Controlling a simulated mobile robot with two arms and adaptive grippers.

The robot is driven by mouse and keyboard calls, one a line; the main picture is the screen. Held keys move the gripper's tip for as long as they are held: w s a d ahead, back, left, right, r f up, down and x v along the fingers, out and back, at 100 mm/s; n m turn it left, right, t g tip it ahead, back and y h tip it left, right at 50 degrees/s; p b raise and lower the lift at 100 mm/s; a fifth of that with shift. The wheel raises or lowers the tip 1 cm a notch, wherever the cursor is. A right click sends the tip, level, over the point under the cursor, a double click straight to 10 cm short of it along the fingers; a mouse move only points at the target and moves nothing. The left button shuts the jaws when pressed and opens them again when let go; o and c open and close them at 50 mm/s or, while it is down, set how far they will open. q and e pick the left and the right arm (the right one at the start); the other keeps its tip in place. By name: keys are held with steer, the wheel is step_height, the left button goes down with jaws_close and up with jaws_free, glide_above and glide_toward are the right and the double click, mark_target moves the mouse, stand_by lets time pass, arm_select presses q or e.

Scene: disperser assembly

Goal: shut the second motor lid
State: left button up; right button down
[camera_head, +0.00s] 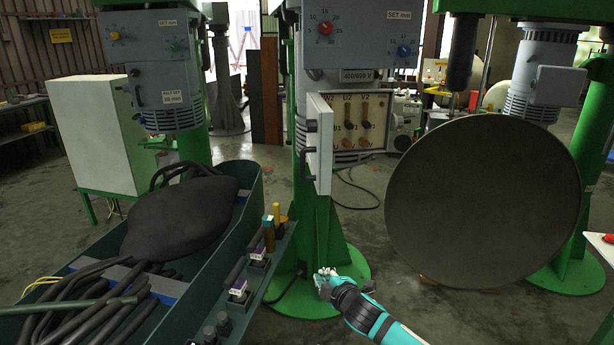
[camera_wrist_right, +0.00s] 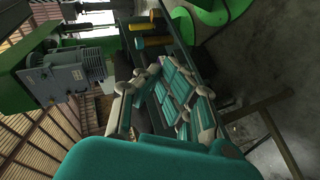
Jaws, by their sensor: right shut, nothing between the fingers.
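The motor lid (camera_head: 320,143) on the middle machine stands open in the head view, swung out edge-on to the left of its terminal box. It has a dark handle on its face. The open terminal box (camera_head: 358,121) shows terminals marked W2, U2 and V2. My right gripper (camera_head: 325,280) is below the lid, in front of the green column, apart from the lid. Its fingers also fill the middle of the right wrist view (camera_wrist_right: 165,98). They are shut and empty. My left gripper does not show.
A dark green tool cart (camera_head: 250,205) with cables and a black bag stands at the left. A large dark round disc (camera_head: 484,200) hangs at the right. A motor with a closed grey box (camera_head: 561,86) is behind it.

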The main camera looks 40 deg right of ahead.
step_height(320, 180, up, 17)
steer(key=w+a+n+t, duration=0.1)
steer(key=a+n+t, duration=0.1)
steer(key=n+t, duration=0.1)
steer(key=n+t+p, duration=0.1)
steer(key=n+t, duration=0.1)
glide_toward(303, 175)
steer(key=s+a, duration=0.2)
steer(key=a, duration=0.2)
steer(key=p+x, duration=0.4)
steer(key=x, duration=0.5)
steer(key=d, duration=0.1)
steer(key=s+d+p, duration=0.1)
steer(key=d, duration=0.1)
steer(key=shift+s+d, duration=0.2)
steer(key=shift+d, duration=0.05)
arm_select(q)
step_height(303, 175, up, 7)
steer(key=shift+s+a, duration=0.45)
arm_select(e)
steer(key=shift+w, duration=0.1)
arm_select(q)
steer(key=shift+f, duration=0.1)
